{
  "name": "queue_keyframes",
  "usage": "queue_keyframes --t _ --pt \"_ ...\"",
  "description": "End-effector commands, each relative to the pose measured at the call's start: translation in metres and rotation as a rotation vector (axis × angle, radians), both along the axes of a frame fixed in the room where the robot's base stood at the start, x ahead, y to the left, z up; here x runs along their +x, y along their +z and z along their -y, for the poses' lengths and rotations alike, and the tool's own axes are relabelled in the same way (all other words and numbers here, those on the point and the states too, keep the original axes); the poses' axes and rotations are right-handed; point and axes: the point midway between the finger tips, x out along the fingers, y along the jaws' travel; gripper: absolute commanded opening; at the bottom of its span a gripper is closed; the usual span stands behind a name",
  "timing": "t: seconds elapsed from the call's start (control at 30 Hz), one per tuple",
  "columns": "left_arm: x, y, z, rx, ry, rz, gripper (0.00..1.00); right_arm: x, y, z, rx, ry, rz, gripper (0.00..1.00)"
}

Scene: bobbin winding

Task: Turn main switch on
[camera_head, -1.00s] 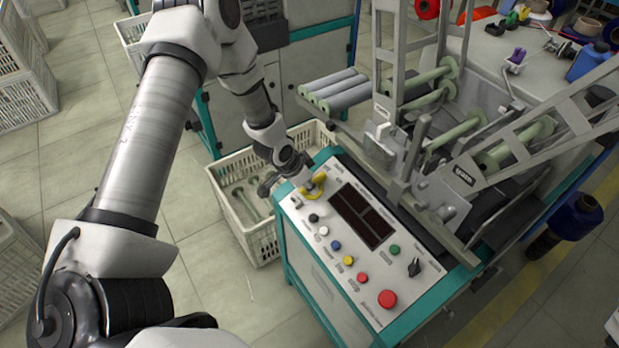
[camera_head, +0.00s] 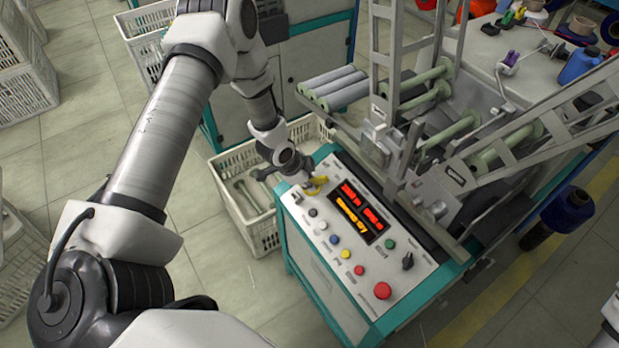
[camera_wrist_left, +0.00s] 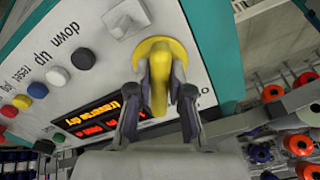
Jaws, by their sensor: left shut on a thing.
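The yellow main switch (camera_head: 315,186) sits at the far left corner of the white control panel (camera_head: 330,262). In the left wrist view it is a yellow knob (camera_wrist_left: 158,75) on a round yellow base. My left gripper (camera_wrist_left: 158,100) is shut on the knob, one finger on each side. In the head view my left gripper (camera_head: 300,178) reaches the switch from the left and partly hides it. The panel display (camera_head: 361,213) is lit with red and yellow characters. My right gripper is not in view.
Several coloured buttons and a red stop button (camera_head: 382,290) lie on the panel near the switch, with a black selector (camera_head: 408,261). A white crate (camera_head: 228,185) stands left of the machine. Metal frame arms and rollers (camera_head: 335,88) rise behind the panel.

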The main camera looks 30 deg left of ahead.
Motion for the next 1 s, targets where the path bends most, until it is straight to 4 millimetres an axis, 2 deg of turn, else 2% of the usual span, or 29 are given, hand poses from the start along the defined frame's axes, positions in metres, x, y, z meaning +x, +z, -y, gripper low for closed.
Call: queue_keyframes --t 0.2,0.23,0.3,0.67,0.77,1.0 --pt "-0.001 -0.001 0.0 0.0 -0.002 -0.003 0.0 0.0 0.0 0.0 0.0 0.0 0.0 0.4" --pt "-0.001 -0.001 0.0 0.0 -0.002 -0.003 0.26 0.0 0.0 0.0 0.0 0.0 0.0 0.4" --pt "-0.001 -0.001 0.0 0.001 -0.001 -0.003 0.44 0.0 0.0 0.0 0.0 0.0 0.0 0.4" --pt "-0.001 0.005 -0.001 -0.001 0.001 0.001 0.44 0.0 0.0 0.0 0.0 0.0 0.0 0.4" --pt "-0.007 0.019 -0.004 -0.002 0.004 0.002 0.44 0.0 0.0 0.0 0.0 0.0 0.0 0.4" --pt "-0.029 0.069 -0.014 -0.003 0.01 0.003 0.44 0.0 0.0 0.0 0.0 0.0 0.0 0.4"
